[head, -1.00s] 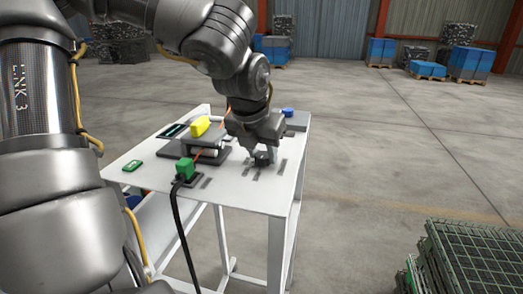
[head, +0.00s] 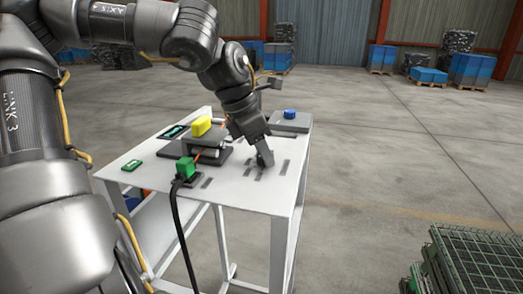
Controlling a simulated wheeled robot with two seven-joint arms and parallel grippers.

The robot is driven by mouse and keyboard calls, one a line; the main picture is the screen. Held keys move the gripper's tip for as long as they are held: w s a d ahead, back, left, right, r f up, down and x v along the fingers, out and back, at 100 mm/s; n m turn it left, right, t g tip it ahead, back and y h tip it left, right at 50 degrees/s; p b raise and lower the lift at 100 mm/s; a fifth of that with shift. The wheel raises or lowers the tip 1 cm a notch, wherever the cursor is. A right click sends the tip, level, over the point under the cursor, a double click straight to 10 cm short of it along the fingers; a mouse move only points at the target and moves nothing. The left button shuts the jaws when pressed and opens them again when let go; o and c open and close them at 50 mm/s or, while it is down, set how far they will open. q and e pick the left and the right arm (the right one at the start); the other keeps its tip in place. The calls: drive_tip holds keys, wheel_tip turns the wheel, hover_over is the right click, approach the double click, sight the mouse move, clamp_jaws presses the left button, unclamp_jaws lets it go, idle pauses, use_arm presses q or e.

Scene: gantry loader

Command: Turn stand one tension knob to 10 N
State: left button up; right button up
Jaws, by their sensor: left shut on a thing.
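A small dark knob (head: 262,163) sits on the right half of the white table, with grey marks on the tabletop around it. My left gripper (head: 265,156) reaches down from above and is shut on the knob. The gripper is seen nearly edge-on and tilted, and its fingers hide most of the knob. The knob's pointer and any tension figures are too small or hidden to read. My right gripper is not in view.
A green mesh crate (head: 470,258) stands at lower right.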

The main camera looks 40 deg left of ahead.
use_arm(q)
drive_tip(key=m+g+h, duration=0.1)
drive_tip(key=m, duration=0.3)
drive_tip(key=shift+w+a+p, duration=0.1)
drive_tip(key=shift+p, duration=0.3)
drive_tip(key=shift+m+g+h+p, duration=0.2)
drive_tip(key=shift+m+g+h, duration=0.15)
drive_tip(key=shift+m, duration=0.75)
drive_tip(key=shift+m+g+h+p, duration=0.2)
drive_tip(key=shift+m+g, duration=0.25)
drive_tip(key=shift+m, duration=0.65)
drive_tip(key=shift+f, duration=0.1)
drive_tip(key=o, duration=1)
drive_tip(key=shift+a+r, duration=0.15)
drive_tip(key=shift+r, duration=0.25)
drive_tip(key=b+v, duration=0.1)
drive_tip(key=v, duration=0.9)
drive_tip(key=shift+r, duration=0.1)
